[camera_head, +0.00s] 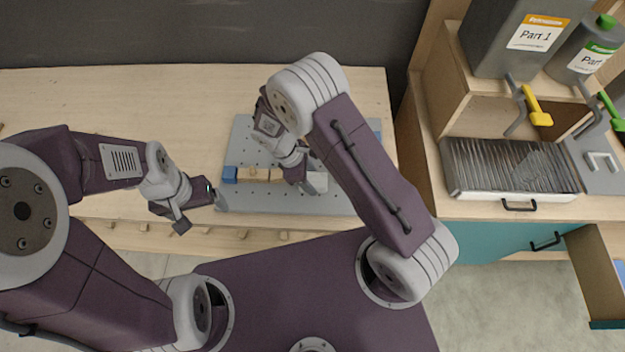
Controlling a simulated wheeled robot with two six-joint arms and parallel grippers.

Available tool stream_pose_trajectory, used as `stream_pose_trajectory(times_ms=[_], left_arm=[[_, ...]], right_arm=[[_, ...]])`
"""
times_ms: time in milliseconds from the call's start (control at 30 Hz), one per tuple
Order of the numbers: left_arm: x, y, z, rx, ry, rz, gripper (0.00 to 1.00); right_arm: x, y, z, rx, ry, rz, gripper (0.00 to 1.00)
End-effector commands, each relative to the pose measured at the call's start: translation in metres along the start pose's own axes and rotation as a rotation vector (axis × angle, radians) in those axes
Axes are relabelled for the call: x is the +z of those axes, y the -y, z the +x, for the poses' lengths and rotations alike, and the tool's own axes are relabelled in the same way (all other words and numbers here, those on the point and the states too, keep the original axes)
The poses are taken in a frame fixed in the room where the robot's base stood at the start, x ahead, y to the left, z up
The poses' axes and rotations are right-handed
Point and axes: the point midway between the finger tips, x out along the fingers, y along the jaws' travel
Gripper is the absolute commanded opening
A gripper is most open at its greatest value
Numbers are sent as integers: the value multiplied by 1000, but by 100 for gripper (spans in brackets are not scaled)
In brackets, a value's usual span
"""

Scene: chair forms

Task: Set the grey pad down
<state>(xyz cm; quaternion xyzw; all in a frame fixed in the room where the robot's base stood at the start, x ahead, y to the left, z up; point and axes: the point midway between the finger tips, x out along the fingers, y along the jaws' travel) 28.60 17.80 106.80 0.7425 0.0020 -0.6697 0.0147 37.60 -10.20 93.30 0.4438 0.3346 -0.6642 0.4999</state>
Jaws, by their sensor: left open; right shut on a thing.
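My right gripper (302,182) is over the grey perforated board (300,203) on the wooden table. It is shut on a light grey pad (317,182), which is partly hidden by the gripper and arm. I cannot tell whether the pad touches the board. My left gripper (198,208) is open and empty at the table's front edge, left of the board.
A blue block (229,174) and a wooden piece (255,174) lie in a row on the board, left of my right gripper. The table (120,95) is clear behind my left arm. A wooden cabinet (425,155) with a metal tray (510,165) stands at right.

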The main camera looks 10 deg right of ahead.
Motion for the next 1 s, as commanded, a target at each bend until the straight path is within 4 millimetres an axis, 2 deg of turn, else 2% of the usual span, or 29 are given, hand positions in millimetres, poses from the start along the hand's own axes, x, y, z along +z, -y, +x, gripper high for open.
stream_pose_trajectory(times_ms=[167,333,700,833,1000], left_arm=[[0,0,3,0,0,0,85],[1,0,9,0,0,0,85],[2,0,21,0,0,0,85],[2,0,22,0,0,0,85],[2,0,22,0,0,0,85]], right_arm=[[3,-1,-10,3,-2,0,7],[15,-1,-38,4,-3,2,7],[116,14,-52,2,-2,6,7],[138,17,-56,1,-1,4,7],[148,19,-58,0,0,1,7]])
